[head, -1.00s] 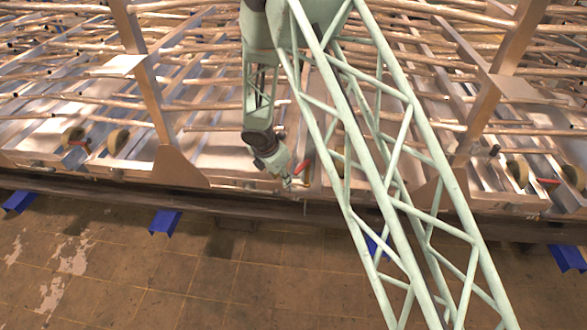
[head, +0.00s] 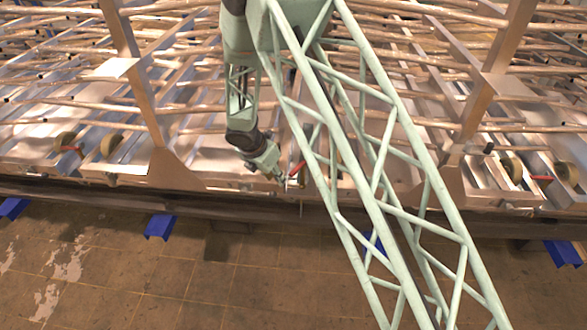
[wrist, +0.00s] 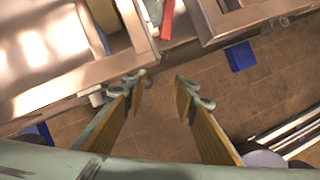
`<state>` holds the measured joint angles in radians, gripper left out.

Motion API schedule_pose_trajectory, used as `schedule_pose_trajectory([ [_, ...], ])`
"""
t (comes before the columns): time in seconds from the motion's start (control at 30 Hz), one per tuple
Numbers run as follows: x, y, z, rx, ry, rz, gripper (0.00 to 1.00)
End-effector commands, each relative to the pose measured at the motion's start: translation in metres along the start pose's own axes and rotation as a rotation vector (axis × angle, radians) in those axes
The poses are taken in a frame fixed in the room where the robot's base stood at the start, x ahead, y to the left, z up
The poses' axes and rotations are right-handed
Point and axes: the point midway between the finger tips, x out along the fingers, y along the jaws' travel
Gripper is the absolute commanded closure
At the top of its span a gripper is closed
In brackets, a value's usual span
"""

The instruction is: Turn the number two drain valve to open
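A red valve handle (head: 298,169) shows at the front edge of the metal frame, just right of my gripper (head: 280,179). In the wrist view the red handle (wrist: 168,18) is at the top, beyond the fingertips. My gripper (wrist: 161,81) is open there, with a clear gap between its two fingers and nothing in it. The handle is not between the fingers. Other red handles are at the left (head: 72,148) and at the right (head: 541,178) of the frame. No valve number can be read. My arm hides part of the frame right of the near handle.
Many copper-coloured pipes (head: 400,98) run across the frame behind the handles. Upright metal posts (head: 140,85) stand on either side of my gripper. Blue brackets (head: 160,227) sit below the front rail (head: 230,200). The tiled floor in front is open.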

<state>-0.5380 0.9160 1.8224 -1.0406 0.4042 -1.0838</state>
Motion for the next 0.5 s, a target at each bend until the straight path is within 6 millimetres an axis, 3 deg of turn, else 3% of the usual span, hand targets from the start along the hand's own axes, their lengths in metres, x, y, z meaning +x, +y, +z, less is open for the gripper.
schedule_pose_trajectory([
  [0.5, 0.025, -0.001, 0.059, 0.004, 0.0, -0.001, 0.74],
])
